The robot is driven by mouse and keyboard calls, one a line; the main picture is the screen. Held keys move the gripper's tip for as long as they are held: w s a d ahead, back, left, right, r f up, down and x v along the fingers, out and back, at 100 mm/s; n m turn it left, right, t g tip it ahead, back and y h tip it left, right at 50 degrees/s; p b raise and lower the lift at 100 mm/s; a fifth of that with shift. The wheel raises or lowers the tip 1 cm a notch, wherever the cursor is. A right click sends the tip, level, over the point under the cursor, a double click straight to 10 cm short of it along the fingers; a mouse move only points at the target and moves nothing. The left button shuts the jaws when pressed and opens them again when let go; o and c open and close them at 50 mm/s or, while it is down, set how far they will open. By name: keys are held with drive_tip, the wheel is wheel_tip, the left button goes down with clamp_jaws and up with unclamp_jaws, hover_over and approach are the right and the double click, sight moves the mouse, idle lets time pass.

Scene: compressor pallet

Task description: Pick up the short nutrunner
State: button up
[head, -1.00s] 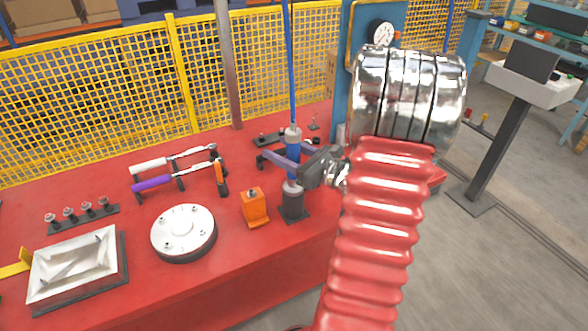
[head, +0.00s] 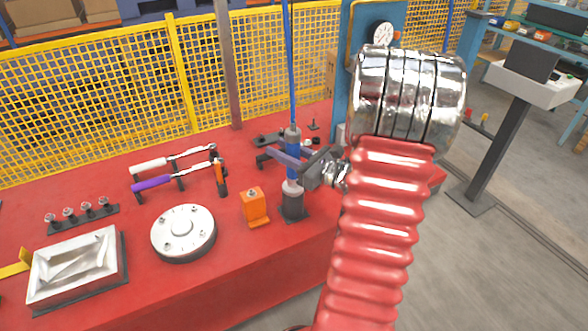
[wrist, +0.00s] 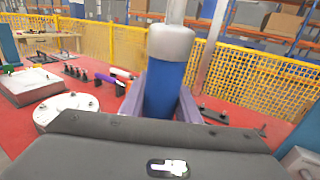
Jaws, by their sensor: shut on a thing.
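The short nutrunner (head: 292,146) is an upright blue and grey cylinder with a blue hose rising from its top. Its lower end is at a dark holder (head: 293,207) near the front edge of the red table; I cannot tell whether it is clear of the holder. My gripper (head: 285,157) reaches in from the right with its purple-grey fingers shut around the blue body. In the wrist view the nutrunner (wrist: 165,85) stands between the two fingers, its grey collar above them. Its lower end is hidden there.
On the red table (head: 120,215) stand an orange block (head: 254,206), a round white flange (head: 183,232), a metal tray (head: 75,265) and two torque wrenches (head: 165,170). A yellow mesh fence (head: 90,110) runs behind. A blue post (head: 366,60) stands behind my arm.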

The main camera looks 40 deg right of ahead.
clamp_jaws()
idle(0.6)
drive_tip(key=shift+r, duration=0.15)
wheel_tip(320, 180, up, 18)
idle(1.0)
idle(0.6)
